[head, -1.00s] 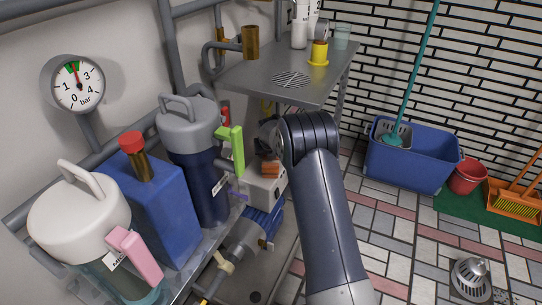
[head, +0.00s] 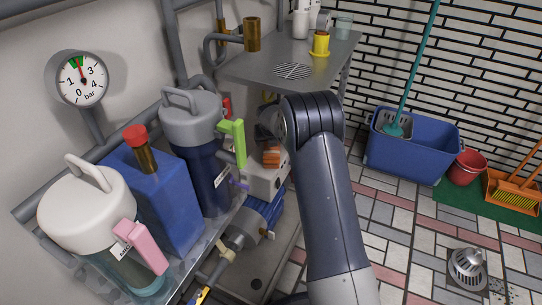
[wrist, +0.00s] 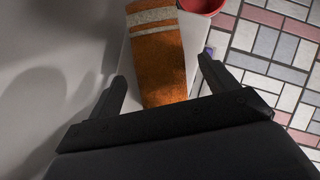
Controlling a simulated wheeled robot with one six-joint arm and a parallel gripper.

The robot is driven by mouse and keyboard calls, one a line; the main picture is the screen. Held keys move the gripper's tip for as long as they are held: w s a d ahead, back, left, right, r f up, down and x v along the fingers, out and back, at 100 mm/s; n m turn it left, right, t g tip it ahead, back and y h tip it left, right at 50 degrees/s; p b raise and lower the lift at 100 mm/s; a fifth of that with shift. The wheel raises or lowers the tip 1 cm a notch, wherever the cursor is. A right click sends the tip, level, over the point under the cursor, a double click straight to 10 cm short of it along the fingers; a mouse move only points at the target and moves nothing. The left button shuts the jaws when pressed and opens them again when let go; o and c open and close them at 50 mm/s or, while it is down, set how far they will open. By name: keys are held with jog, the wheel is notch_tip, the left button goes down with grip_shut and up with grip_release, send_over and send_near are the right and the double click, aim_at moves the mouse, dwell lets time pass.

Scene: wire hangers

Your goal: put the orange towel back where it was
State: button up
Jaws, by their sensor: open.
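The orange towel (wrist: 160,62) with pale stripes lies between my fingers in the wrist view. It lies along a pale, light-coloured surface (wrist: 117,50). In the head view a small part of the towel (head: 271,157) shows on top of a whitish box (head: 264,184), beside my arm. My gripper (wrist: 163,72) is open, with one finger on each side of the towel and a gap visible on both sides. I cannot tell how high the fingers are above the towel. My arm hides most of the gripper in the head view.
Left of my arm stand a dark blue canister (head: 201,160) with a green handle, a blue container (head: 160,205) and a white-lidded canister (head: 85,205). A grey shelf (head: 265,75) is behind. Tiled floor lies right.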

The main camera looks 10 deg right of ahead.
jog(key=s+a+r+p, duration=0.1)
jog(key=s+a+p, duration=0.1)
jog(key=s, duration=1)
jog(key=shift+s+a+r+p, duration=0.25)
jog(key=shift+a+r+p, duration=0.1)
jog(key=shift+p, duration=0.1)
dwell(0.9)
